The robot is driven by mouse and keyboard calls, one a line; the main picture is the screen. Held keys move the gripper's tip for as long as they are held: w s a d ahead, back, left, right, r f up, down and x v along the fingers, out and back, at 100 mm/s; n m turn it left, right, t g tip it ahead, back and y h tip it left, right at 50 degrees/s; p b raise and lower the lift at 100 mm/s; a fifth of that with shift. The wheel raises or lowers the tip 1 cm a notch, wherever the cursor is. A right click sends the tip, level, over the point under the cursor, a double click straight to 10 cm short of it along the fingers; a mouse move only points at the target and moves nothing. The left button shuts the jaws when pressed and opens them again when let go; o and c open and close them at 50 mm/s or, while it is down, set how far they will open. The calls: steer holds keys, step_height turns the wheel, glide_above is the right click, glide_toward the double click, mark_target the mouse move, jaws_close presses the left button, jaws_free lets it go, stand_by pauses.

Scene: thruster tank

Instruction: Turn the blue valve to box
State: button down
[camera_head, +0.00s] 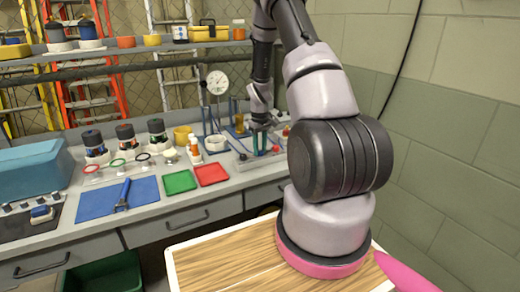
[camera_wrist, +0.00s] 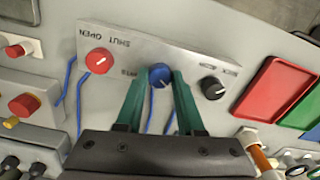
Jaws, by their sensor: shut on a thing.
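The blue valve (camera_wrist: 160,75) is a round knob on a grey panel (camera_wrist: 205,65), between a red knob (camera_wrist: 98,61) and a black knob (camera_wrist: 213,88). My gripper (camera_wrist: 159,77) is shut on the blue valve, with one green finger on each side. A small white mark shows on the valve, but its exact direction is hard to tell. The lettering beside the valve is upside down and too small to read surely. In the head view my gripper (camera_head: 261,142) points down at the panel, and the blue valve is hidden there.
A red tray (camera_head: 212,174) and a green tray (camera_head: 180,182) lie on the bench left of the panel. An orange-and-white bottle (camera_head: 194,149) and a round gauge (camera_head: 217,82) stand near my arm. A concrete block wall (camera_head: 455,120) is on the right.

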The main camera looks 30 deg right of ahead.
mark_target(260, 151)
steer(key=m, duration=0.5)
steer(key=shift+m, duration=0.4)
steer(key=m, duration=0.4)
steer(key=shift+m, duration=0.4)
steer(key=c, duration=0.5)
jaws_free()
step_height(260, 151, up, 11)
steer(key=shift+f, duration=0.1)
